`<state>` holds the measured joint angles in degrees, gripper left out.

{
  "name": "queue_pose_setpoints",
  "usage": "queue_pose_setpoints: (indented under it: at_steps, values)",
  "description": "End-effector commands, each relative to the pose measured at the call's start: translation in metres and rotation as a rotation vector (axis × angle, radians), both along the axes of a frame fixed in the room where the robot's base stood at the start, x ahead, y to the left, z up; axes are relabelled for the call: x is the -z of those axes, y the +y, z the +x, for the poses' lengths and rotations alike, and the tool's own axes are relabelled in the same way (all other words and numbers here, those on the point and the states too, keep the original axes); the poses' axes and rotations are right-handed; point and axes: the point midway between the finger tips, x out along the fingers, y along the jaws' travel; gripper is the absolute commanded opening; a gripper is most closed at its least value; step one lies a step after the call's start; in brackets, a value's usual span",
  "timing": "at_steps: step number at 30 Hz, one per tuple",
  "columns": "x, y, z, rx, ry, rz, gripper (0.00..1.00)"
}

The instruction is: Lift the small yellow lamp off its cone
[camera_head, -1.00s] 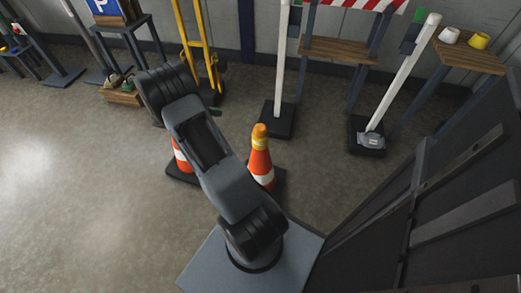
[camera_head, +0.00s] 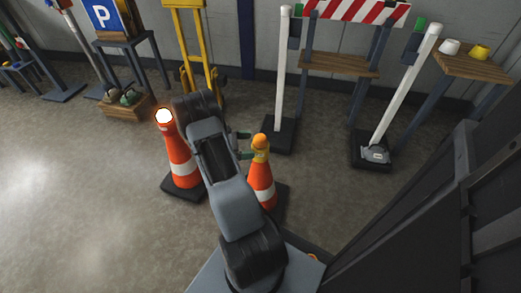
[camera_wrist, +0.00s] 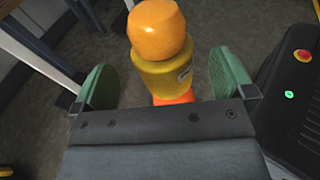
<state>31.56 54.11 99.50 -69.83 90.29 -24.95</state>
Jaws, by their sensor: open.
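The small yellow lamp (camera_head: 260,143) has an orange dome and sits on top of an orange and white cone (camera_head: 262,184) right of my arm. In the wrist view the lamp (camera_wrist: 164,72) stands between the two green fingers of my gripper (camera_wrist: 164,84), with a gap on each side. Part of the orange cone top (camera_wrist: 174,98) shows below it. In the head view my gripper (camera_head: 246,144) is at lamp height beside it, partly hidden by my arm. The gripper is open and holds nothing.
A second cone (camera_head: 180,160) with a lit white lamp (camera_head: 164,116) stands left of my arm. Behind are a yellow trolley (camera_head: 197,50), white posts (camera_head: 281,70) on dark bases, and a striped barrier (camera_head: 357,11). The floor at left front is clear.

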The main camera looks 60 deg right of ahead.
Motion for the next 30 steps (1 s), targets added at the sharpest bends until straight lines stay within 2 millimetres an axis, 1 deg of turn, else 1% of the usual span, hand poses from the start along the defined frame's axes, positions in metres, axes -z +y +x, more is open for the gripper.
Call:
queue_pose_setpoints:
  at_steps: [2, 6, 12, 16, 22, 23, 30]
  values:
    - [0.002, -0.003, -0.005, 0.001, 0.0, 0.0, 1.0]
    - [0.007, -0.015, -0.02, 0.004, 0.0, 0.0, 1.0]
    - [0.009, -0.029, -0.036, 0.002, -0.001, 0.001, 1.0]
    - [0.008, -0.033, -0.04, 0.001, 0.0, 0.0, 1.0]
    - [0.007, -0.033, -0.04, 0.0, -0.001, 0.001, 1.0]
    - [0.007, -0.033, -0.04, 0.001, -0.001, 0.001, 0.98]
    - [0.007, -0.033, -0.04, 0.001, -0.001, 0.001, 0.75]
